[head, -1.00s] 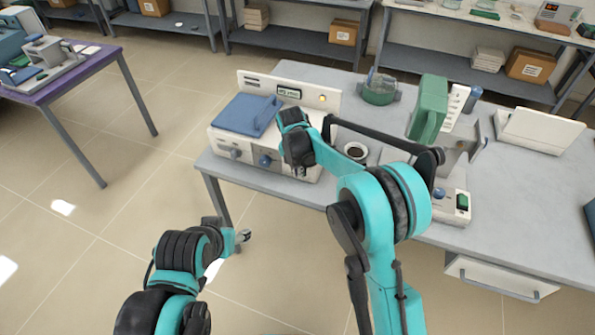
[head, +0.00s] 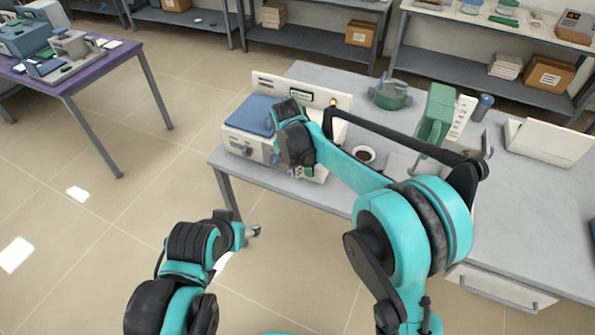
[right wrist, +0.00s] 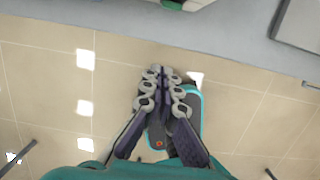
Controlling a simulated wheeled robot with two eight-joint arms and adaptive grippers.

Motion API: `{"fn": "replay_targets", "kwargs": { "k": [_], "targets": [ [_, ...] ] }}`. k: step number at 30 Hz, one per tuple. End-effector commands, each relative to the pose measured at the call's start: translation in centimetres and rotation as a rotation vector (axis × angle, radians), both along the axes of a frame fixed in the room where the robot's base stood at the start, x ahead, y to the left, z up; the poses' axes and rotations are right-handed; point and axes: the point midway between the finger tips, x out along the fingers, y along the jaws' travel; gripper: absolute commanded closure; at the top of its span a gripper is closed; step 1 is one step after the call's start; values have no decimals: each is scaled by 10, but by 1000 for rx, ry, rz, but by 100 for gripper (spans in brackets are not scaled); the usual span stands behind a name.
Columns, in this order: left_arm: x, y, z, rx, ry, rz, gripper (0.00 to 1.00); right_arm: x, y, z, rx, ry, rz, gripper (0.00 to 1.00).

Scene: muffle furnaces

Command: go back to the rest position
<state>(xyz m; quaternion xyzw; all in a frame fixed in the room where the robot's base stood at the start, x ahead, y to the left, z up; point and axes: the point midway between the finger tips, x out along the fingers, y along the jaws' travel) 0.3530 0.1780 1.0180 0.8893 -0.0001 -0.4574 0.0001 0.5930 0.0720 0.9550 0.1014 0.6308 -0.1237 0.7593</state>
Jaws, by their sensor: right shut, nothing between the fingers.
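My right arm reaches across the front of the grey bench. Its dark wrist hangs in front of the blue-lidded muffle furnace (head: 243,143) and hides part of its front and right side. In the right wrist view my right gripper (right wrist: 165,76) is shut, with its fingers together and nothing between them. Below it are the tiled floor and a dark and teal part of my own body. My left gripper (head: 254,231) points right, low over the floor in front of the bench and apart from everything. It is too small to tell whether it is open.
A purple table (head: 75,78) stands at left. Shelves line the back. The floor between table and bench is clear.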

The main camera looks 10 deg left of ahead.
Motion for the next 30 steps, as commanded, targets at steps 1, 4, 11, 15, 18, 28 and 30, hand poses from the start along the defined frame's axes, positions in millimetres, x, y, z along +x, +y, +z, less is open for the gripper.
{"fn": "replay_targets", "kwargs": {
  "k": [1,4,11,15,18,28,30],
  "targets": [
    [0,0,0,0,0,0,44,0,0,1,0,0,0,100],
    [0,0,0,0,0,0,44,0,0,0,0,0,0,100],
    [0,0,0,0,0,0,44,0,0,0,0,0,0,100],
    [0,0,0,0,0,0,44,0,-1,1,1,0,-4,100],
    [0,0,0,0,0,0,44,-4,-10,8,17,-12,-63,100],
    [0,0,0,0,0,0,44,-65,-113,78,278,-145,-885,100],
    [0,0,0,0,0,0,44,-84,-135,87,357,-171,-1095,100]
  ]
}}
